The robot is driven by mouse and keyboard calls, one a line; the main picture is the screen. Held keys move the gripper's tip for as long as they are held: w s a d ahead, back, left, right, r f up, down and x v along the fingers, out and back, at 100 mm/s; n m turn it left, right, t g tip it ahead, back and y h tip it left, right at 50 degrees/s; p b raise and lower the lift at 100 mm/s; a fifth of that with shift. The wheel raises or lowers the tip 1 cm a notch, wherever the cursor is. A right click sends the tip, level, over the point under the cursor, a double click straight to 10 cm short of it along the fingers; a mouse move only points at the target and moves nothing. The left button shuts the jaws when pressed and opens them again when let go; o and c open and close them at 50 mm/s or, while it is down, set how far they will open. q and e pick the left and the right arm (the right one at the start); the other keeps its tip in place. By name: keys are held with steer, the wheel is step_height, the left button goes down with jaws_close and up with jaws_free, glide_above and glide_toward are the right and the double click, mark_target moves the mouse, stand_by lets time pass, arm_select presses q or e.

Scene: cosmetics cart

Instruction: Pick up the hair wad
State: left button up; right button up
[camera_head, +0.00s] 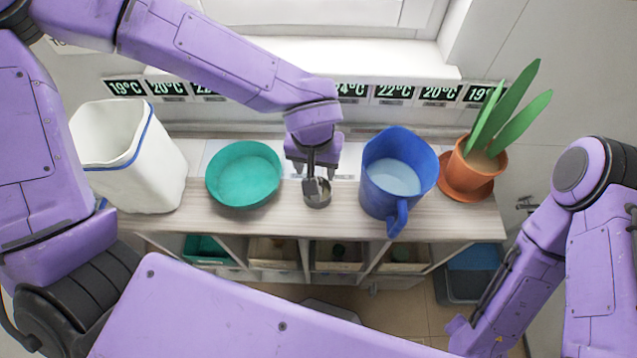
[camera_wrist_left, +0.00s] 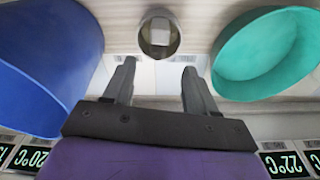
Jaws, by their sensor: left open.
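I cannot make out a hair wad for certain. A small metal cup (camera_head: 317,201) stands on the counter between the teal bowl and the blue pitcher. In the left wrist view the cup (camera_wrist_left: 174,44) holds a small pale, blocky thing (camera_wrist_left: 160,32), and I cannot tell what it is. My left gripper (camera_head: 315,182) is above the cup, pointing down, and partly hides it. In the left wrist view its two fingers (camera_wrist_left: 158,72) are apart with nothing between them. My right arm hangs at the lower right, and its fingers are not clear.
The teal bowl (camera_head: 244,174) is left of the cup, the blue pitcher (camera_head: 385,200) close on its right. A white bin (camera_head: 140,175) stands far left, a potted plant (camera_head: 475,165) far right. Temperature displays (camera_head: 395,92) line the back. Open compartments (camera_head: 335,256) are below the counter (camera_head: 270,222).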

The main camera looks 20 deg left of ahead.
mark_target(319, 178)
arm_select(q)
steer(key=f, duration=0.4)
steer(key=shift+w+d+f, duration=0.2)
steer(key=shift+d+f, duration=0.05)
steer(key=shift+f, duration=0.1)
steer(key=shift+s, duration=0.1)
steer(key=shift+c, duration=0.4)
jaws_close()
